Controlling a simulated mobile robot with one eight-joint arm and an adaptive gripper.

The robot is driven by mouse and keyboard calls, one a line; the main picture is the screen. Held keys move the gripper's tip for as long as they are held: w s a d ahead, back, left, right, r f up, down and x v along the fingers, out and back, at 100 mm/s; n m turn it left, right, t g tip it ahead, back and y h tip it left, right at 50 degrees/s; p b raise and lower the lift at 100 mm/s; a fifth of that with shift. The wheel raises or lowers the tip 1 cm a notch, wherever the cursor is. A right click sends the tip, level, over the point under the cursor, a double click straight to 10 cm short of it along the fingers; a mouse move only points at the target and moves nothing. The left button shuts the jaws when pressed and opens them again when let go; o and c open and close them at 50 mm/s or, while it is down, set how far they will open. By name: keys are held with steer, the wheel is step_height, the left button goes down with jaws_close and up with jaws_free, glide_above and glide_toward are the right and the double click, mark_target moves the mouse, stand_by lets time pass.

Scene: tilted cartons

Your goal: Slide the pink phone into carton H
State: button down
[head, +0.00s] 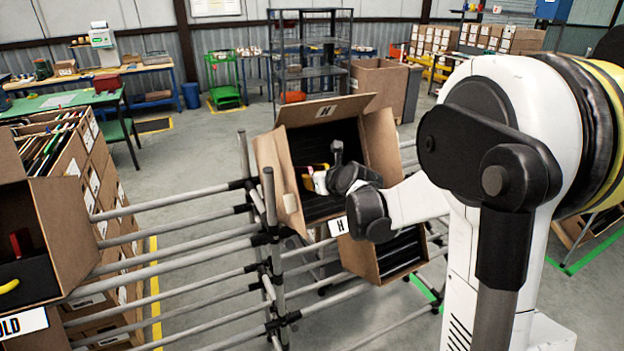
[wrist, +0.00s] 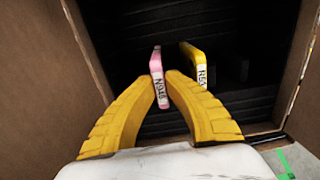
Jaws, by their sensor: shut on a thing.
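The pink phone (wrist: 156,63) stands on edge between my gripper's yellow fingertips (wrist: 162,84) in the wrist view, with a white label on its near edge. My gripper is shut on it. In the head view my gripper (head: 317,180) is in the open mouth of the tilted carton H (head: 381,142), which bears H labels on its flap and lower front edge. The carton's dark ribbed inside (wrist: 130,30) lies behind the phone. Whether the phone touches the ribs is unclear.
A yellow phone (wrist: 188,52) stands in the carton just right of the pink one, close to my right finger. Cardboard side walls flank my gripper. Another carton (head: 365,262) hangs below, and a carton with a yellow item (head: 45,225) stands at the left. Grey rails (head: 170,258) run between.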

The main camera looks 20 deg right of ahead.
steer(key=shift+w+f+b, duration=0.3)
steer(key=shift+w+b, duration=0.05)
steer(key=shift+w, duration=0.25)
stand_by(0.6)
stand_by(0.3)
steer(key=c, duration=1.5)
jaws_free()
steer(key=shift+o, duration=0.2)
steer(key=p+v, duration=0.3)
steer(key=v, duration=0.6)
